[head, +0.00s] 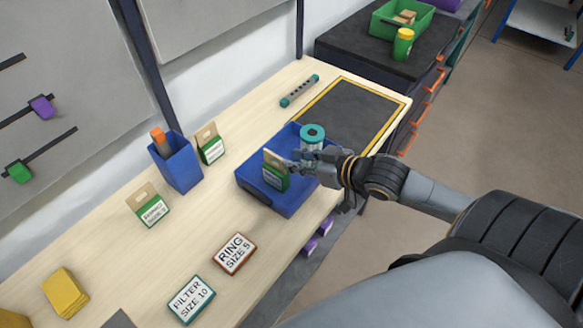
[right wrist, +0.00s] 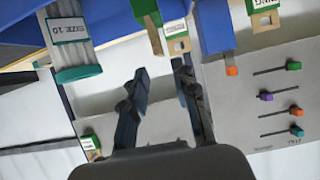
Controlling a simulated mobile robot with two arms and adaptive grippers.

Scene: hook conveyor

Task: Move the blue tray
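The blue tray (head: 255,188) sits on the wooden workbench, left of the dark mat. It holds a green-and-card packet (head: 275,178) and a clear cylinder with a teal cap (head: 312,133). My right gripper (head: 301,165) reaches in from the right over the tray, beside the packet and in front of the cylinder. In the right wrist view its fingers (right wrist: 160,68) are apart with nothing between them. The packet (right wrist: 147,10) and the cylinder, labelled size 10 (right wrist: 68,32), show beyond them. I cannot tell whether the gripper touches the tray. My left gripper is not in view.
A yellow-edged dark mat (head: 352,108) lies bare right of the tray. A teal-ended rod (head: 299,91) lies behind. A blue bin (head: 178,170) and card packets (head: 148,205) stand left. Ring (head: 234,254) and filter (head: 191,299) signs lie in front.

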